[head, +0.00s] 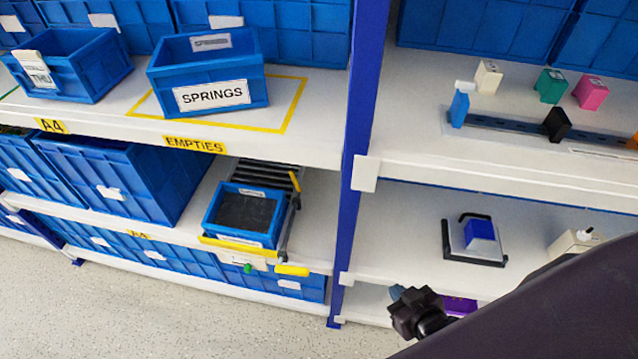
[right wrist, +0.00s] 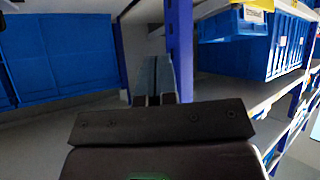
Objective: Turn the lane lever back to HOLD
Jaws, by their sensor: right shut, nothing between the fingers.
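The lane lever (head: 292,270) shows as a yellow handle at the front right of the roller lane (head: 262,173) on the middle shelf. A pale plate with a green spot (head: 247,267) sits to its left; any HOLD marking is too small to read. A blue tray (head: 245,213) rests on the lane behind a yellow front bar. My right gripper (head: 396,292) is right of the blue post, apart from the lever. Its fingers (right wrist: 152,75) are shut and empty in the right wrist view, where I cannot make out the lever. My left gripper is not in view.
A blue upright post (head: 352,180) stands between the lever and my right gripper. A SPRINGS bin (head: 208,75) sits on the shelf above. A blue block on a grey base (head: 480,235) lies on the right shelf. The floor (head: 150,305) in front is clear.

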